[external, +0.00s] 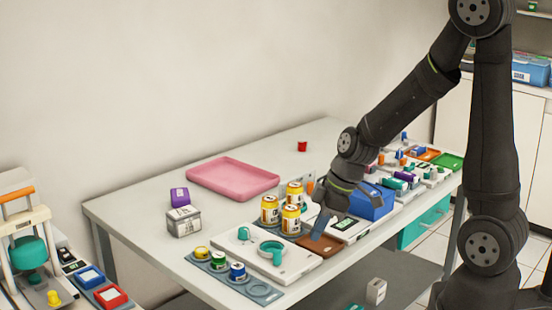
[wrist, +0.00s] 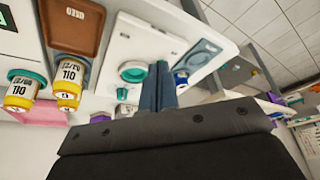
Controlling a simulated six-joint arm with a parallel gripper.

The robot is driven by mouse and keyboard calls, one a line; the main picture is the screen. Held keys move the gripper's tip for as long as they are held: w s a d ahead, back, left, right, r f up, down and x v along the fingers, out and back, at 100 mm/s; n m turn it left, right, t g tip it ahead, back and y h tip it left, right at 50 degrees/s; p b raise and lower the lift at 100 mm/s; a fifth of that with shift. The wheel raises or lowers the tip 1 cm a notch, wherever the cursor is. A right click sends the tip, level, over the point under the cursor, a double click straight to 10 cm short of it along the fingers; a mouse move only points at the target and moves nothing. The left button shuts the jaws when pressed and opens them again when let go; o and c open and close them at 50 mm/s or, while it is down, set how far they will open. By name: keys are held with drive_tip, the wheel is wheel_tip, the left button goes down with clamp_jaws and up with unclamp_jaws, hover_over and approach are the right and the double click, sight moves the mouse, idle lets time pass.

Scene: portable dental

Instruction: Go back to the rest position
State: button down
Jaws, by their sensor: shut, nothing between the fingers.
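My gripper (external: 320,224) hangs low over the white table (external: 130,205), just above or at the brown tray (external: 318,245); I cannot tell whether it touches. In the wrist view its two blue-grey fingers (wrist: 160,84) are together with nothing between them. The wrist view also shows the brown tray (wrist: 72,28) at upper left and the white board with the teal ring (wrist: 150,45) beyond the fingers. My arm is bent down and reaches out from the right side of the external view.
Several yellow cans (external: 291,218) stand close left of my gripper. A blue box (external: 371,202) is close on its right. The white board (external: 267,255) and a grey rack of small jars (external: 233,275) lie in front. A pink tray (external: 233,177) lies behind. The air above is clear.

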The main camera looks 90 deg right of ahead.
drive_tip(key=x, duration=0.5)
drive_tip(key=shift+f, duration=0.2)
drive_tip(key=shift+w+d+r+n, duration=0.1)
drive_tip(key=shift+w+d+n, duration=0.05)
drive_tip(key=shift+d+n, duration=0.35)
drive_tip(key=d+n, duration=0.1)
drive_tip(key=d+n+y, duration=0.1)
drive_tip(key=n, duration=0.1)
drive_tip(key=shift+w+d, duration=0.1)
drive_tip(key=shift+w, duration=0.15)
drive_tip(key=shift+d+n+g+y, duration=0.3)
drive_tip(key=shift+d+n+y, duration=0.4)
drive_tip(key=shift+n, duration=0.5)
